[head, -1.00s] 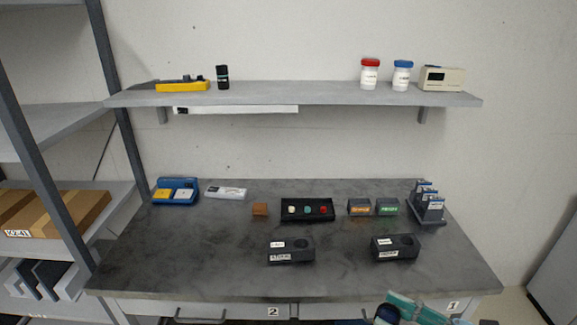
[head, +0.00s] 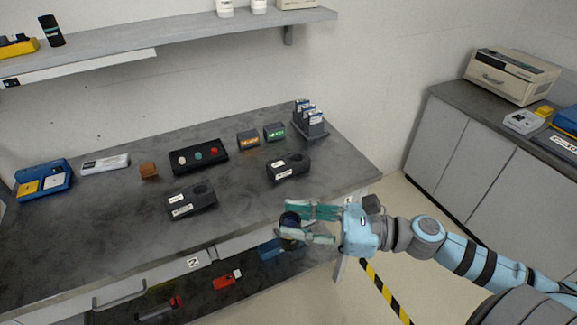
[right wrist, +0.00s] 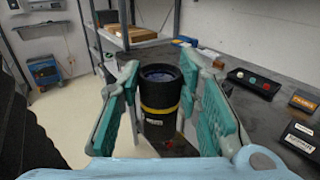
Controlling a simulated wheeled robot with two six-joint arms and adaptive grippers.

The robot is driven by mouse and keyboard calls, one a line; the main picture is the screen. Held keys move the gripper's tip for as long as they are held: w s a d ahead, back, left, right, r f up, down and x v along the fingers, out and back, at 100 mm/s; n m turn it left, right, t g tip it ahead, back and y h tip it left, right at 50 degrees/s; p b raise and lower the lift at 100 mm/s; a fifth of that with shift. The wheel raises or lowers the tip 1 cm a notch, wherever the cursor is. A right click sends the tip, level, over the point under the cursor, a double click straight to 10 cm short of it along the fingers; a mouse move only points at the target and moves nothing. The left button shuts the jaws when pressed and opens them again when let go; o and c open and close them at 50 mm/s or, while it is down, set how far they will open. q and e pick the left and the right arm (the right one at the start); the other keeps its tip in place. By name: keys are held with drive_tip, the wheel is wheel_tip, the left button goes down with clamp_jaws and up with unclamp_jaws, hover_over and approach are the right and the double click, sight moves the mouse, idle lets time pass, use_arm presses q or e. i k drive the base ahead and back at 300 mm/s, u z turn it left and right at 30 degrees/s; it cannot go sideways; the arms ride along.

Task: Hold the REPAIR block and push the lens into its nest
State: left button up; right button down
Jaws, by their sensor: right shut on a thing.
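The lens, a black cylinder with a yellow ring and bluish glass (right wrist: 158,92), is held upright between the teal fingers of my right gripper (right wrist: 160,105). In the head view the right gripper (head: 290,226) holds the lens (head: 289,243) at the table's front edge, near its right end. Two dark blocks with a round nest and white labels stand on the table: a left one (head: 205,199) and a right one (head: 300,165). Their labels are too small to read surely, so I cannot tell which is REPAIR. Both nests look empty. My left gripper is out of view.
On the grey table (head: 110,215), a black tray (head: 180,165) with several coloured knobs, a brown block (head: 148,171), two small labelled boxes and a dark rack (head: 313,129) stand behind the blocks. A shelf (head: 170,43) hangs above. The table's front left is clear.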

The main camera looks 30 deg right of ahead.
sight(288, 171)
drive_tip(key=z, duration=0.4)
drive_tip(key=k, duration=0.5)
drive_tip(key=z, duration=1.2)
drive_tip(key=i, duration=1.4)
drive_tip(key=u, duration=1)
drive_tip(key=i, duration=0.6)
drive_tip(key=u, duration=0.6)
